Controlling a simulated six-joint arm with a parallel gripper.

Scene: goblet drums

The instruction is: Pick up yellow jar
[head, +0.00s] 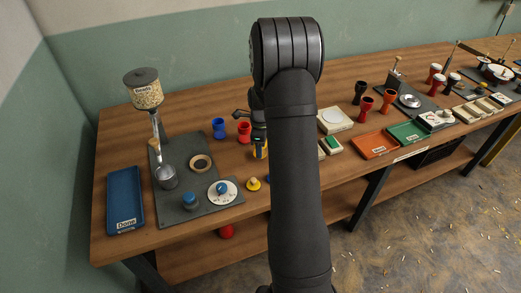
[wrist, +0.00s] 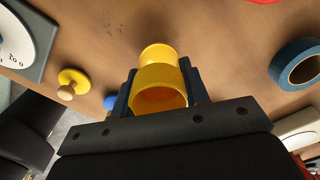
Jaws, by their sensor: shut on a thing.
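The yellow jar (wrist: 158,73) is a small goblet-shaped drum with its open mouth towards the wrist camera. My gripper (wrist: 160,82) is shut on it, with one dark finger on each side. In the head view the yellow jar (head: 260,153) shows only in part, by my gripper (head: 259,143) and beside my forearm. I cannot tell whether it touches the table.
A red goblet (head: 244,131) and a blue goblet (head: 218,127) stand left of my gripper. A yellow knobbed lid (head: 253,184) lies nearer the table's front edge. A blue ring (wrist: 299,64) lies at right in the wrist view. Bare wood surrounds the jar.

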